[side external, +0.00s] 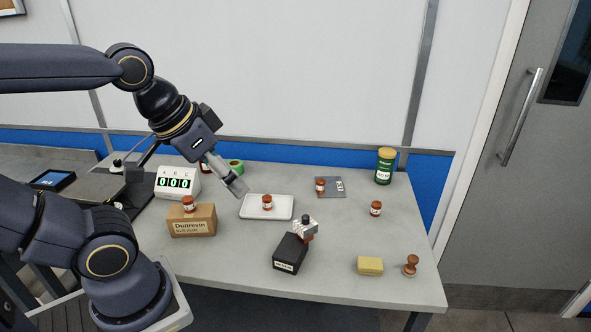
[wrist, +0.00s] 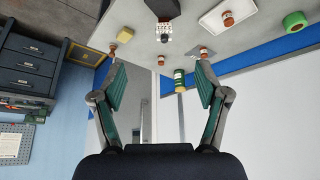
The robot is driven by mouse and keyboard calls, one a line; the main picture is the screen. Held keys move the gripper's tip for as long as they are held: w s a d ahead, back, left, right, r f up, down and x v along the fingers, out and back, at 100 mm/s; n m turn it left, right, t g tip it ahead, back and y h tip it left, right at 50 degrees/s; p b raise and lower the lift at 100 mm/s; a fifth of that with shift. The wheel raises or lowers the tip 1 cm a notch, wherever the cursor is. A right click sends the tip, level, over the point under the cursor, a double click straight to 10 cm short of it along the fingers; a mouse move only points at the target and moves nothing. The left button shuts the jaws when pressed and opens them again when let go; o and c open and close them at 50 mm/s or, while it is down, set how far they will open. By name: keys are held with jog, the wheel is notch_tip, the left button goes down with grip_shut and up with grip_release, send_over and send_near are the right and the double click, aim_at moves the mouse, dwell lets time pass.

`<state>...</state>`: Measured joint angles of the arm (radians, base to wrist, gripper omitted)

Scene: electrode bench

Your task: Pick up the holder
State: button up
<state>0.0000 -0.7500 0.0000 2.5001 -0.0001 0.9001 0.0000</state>
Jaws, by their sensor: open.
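What looks like the holder (side external: 305,229) is a small pale grey, ridged block with a dark knob on top. In the side view it stands at the back right of a black box (side external: 289,253), with a reddish piece low beside it; whether it rests on the box I cannot tell. The holder also shows in the wrist view (wrist: 164,29), near the top middle. My gripper (side external: 241,188) is above the table near the white tray, left of and higher than the holder. In the wrist view its two fingers (wrist: 160,72) are spread wide with nothing between them.
A white tray (side external: 250,213) bears a brown jar. A cardboard box (side external: 191,222) with a jar on top and a counter display (side external: 177,182) stand left. A yellow block (side external: 370,266), stamp (side external: 411,266), loose jar (side external: 376,209) and green canister (side external: 385,167) are right.

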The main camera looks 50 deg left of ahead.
jog(key=g, duration=0.1)
send_over(302, 219)
jog(key=s, duration=0.5)
notch_tip(302, 219, down, 7)
jog(key=x, duration=1)
jog(key=shift+s+a, duration=0.2)
jog(key=shift+d+x, duration=0.15)
jog(key=shift+x, duration=1.45)
jog(key=shift+d+x, duration=0.15)
jog(key=shift+x, duration=1.4)
jog(key=shift+c, duration=0.3)
grip_shut()
